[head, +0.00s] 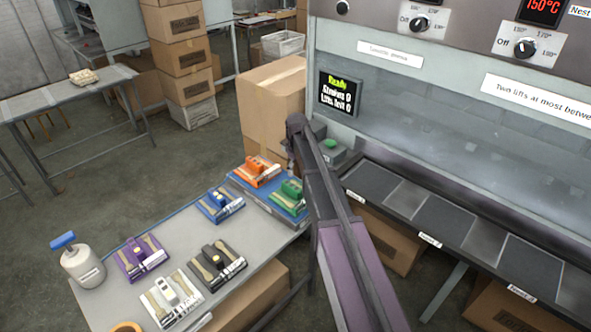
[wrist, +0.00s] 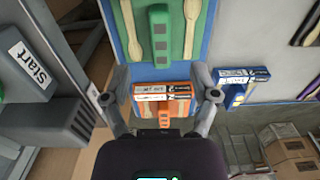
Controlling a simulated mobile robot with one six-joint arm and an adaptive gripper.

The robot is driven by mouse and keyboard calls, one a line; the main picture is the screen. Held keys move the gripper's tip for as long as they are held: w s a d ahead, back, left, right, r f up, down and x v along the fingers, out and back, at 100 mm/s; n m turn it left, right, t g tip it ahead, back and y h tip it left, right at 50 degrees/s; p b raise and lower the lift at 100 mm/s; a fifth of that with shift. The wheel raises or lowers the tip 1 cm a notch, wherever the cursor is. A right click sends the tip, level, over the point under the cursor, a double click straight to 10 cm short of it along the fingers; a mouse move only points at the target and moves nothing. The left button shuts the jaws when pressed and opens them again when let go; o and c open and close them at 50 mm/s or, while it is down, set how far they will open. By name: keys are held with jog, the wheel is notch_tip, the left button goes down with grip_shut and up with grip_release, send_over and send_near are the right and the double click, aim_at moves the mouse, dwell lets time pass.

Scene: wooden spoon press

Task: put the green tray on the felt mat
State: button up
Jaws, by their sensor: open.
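In the wrist view the green tray (wrist: 178,38) shows a green block between wooden spoons, at the top of the picture. My gripper (wrist: 162,84) is open and empty, beyond the green tray as seen from the head. In the wrist view its fingers flank the labelled edge of the orange tray (wrist: 163,100). I cannot tell how high the gripper is above it. The orange tray (head: 258,173) sits beside the green one on the same sheet.
The blue tray (head: 220,205), purple tray (head: 144,258), black tray (head: 217,265) and white tray (head: 172,299) stand on the grey table (head: 105,300), with a white bottle (head: 83,266). The start button box (head: 330,152) and press (head: 440,110) are to the right. Cardboard boxes (head: 270,100) stand behind.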

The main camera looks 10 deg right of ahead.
jog(key=s+m, duration=0.7)
jog(key=s, duration=2.2)
jog(key=shift+a, duration=0.25)
